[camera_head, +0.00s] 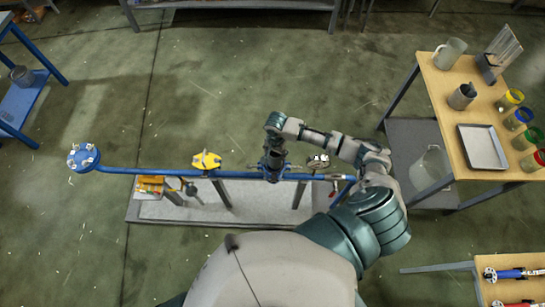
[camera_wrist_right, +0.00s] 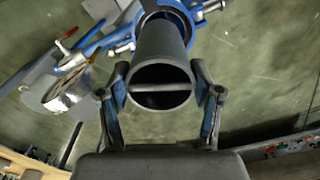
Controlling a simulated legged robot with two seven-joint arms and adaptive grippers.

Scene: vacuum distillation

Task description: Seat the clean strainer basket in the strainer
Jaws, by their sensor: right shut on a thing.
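The strainer basket (camera_wrist_right: 159,48) is a dark grey cylinder with a bar across its open near end, in the right wrist view. My right gripper (camera_wrist_right: 161,88) is shut on it, one finger on each side of the rim. Beyond the basket's far end is the blue strainer (camera_wrist_right: 122,46) on the pipe; the basket hides most of it, so I cannot tell how deep the basket is in it. My left gripper is not in view.
The blue pipe (camera_head: 140,171) runs left to a blue flanged end (camera_head: 84,158), past a yellow fitting (camera_head: 206,160). A gauge (camera_head: 318,161) is right of my gripper. A wooden-topped table (camera_head: 450,95) with jars, a grey tray (camera_head: 482,147) and mugs stands at right. Open floor lies behind.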

